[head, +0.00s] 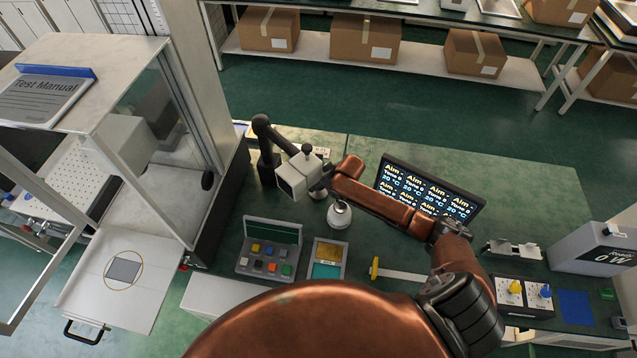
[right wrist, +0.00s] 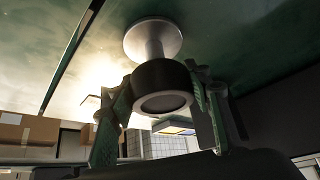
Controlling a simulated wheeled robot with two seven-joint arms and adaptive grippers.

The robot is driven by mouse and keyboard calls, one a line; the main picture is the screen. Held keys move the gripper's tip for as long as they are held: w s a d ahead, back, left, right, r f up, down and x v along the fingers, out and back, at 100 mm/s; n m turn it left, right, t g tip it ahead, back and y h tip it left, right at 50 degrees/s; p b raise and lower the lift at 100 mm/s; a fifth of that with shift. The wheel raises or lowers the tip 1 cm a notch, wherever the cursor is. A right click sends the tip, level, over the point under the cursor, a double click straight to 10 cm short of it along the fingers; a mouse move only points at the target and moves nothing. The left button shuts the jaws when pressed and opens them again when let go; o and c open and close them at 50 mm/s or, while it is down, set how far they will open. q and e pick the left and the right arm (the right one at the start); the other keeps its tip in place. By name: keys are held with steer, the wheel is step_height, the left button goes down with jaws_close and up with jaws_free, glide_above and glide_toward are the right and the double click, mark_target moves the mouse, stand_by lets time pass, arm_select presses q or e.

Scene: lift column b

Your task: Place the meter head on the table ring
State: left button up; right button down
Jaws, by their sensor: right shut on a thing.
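In the right wrist view my right gripper (right wrist: 158,90) is shut on a black round collar with a dark flat end. I take this for the meter head (right wrist: 162,102). A pale stem and round disc (right wrist: 153,40) show behind it, and I cannot tell how they join. In the head view my right arm reaches left across the bench and its gripper is hard to make out. A white round piece (head: 340,216) lies just below its far end. The thin yellow table ring (head: 123,270) circles a grey square on the pull-out tray at left. My left gripper is not in view.
A white box-shaped device (head: 300,177) on a black stand is close to my right arm. A screen (head: 428,190), a button panel (head: 268,250) and a tray with yellow and teal squares (head: 328,259) are near.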

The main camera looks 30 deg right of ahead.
steer(key=c, duration=1)
jaws_free()
